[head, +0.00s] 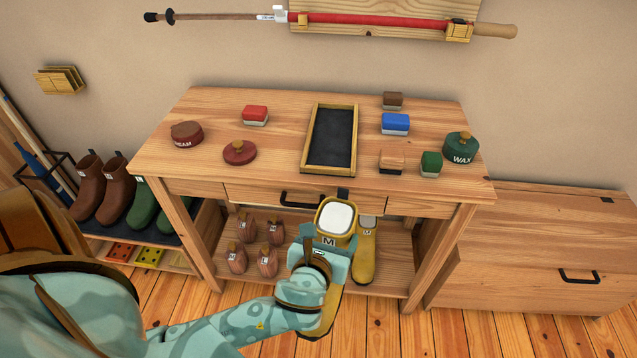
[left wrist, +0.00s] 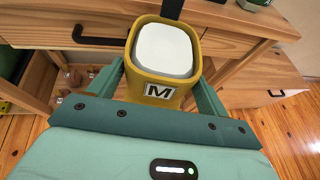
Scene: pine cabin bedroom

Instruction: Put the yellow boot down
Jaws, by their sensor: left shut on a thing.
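My left gripper (head: 324,252) is shut on a yellow boot (head: 337,215) marked M, with a white filling in its top opening. The boot is held upright in front of the table's drawer, and its foot shows below my gripper. In the left wrist view the boot (left wrist: 165,90) sits between the two fingers of my gripper (left wrist: 166,85). A second yellow boot (head: 366,255) stands on the table's lower shelf, just behind and right of the held one. My right gripper is not in view.
The wooden table (head: 230,100) carries a black tray (head: 331,140), brushes and tins. Several wooden shoe forms (head: 257,245) stand on its lower shelf (head: 395,260). Brown boots (head: 103,190) and green boots stand at left. A wooden chest (head: 540,245) stands at right.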

